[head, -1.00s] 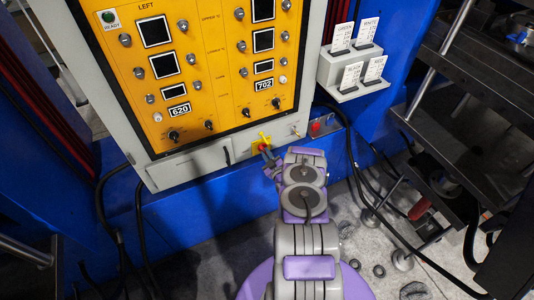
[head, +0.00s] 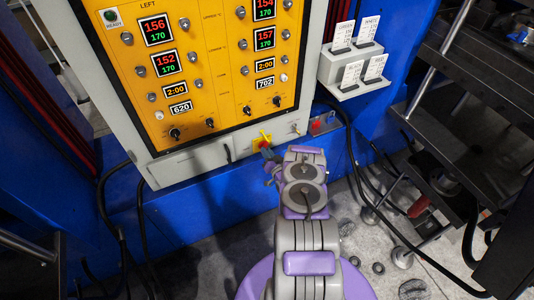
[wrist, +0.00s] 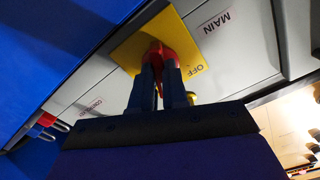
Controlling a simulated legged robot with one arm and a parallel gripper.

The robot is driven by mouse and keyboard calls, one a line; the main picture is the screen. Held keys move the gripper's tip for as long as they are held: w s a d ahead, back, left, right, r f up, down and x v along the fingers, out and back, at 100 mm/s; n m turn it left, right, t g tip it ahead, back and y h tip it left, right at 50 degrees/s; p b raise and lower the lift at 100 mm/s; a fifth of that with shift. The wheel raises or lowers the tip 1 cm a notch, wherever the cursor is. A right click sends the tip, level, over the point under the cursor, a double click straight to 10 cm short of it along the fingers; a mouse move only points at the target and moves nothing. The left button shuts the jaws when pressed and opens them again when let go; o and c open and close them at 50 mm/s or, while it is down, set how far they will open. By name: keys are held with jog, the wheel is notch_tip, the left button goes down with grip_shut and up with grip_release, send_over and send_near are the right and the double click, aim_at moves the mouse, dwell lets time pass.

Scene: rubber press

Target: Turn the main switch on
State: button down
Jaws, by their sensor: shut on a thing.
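The main switch is a red knob on a yellow plate (head: 262,141) low on the control panel, just above my gripper. In the wrist view the red knob (wrist: 162,52) sits between the fingers of my gripper (wrist: 160,75). The fingers are shut on it. The yellow plate carries "OFF" lettering, and a "MAIN" label (wrist: 214,23) is beside it. The fingers hide part of the knob, and its exact angle is hard to tell. In the head view my gripper (head: 267,157) reaches up to the switch from below and is mostly hidden by my arm.
The orange control panel (head: 210,80) has lit displays, reading 156, 152, 154 and 157 over 170. A card holder (head: 350,72) is at its right. Black cables (head: 350,165) hang below. Metal press parts (head: 470,100) stand at the right. Rings lie on the floor.

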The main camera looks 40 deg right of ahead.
jog(key=shift+s+f+m+b, duration=0.1)
jog(key=shift+m+b, duration=0.3)
jog(key=shift+m, duration=1.5)
jog(key=c, duration=1.1)
grip_release()
jog(key=shift+d, duration=0.15)
jog(key=shift+c, duration=0.2)
jog(key=p+v, duration=0.4)
jog(key=v, duration=1.3)
jog(key=shift+p, duration=0.35)
jog(key=shift+s, duration=0.1)
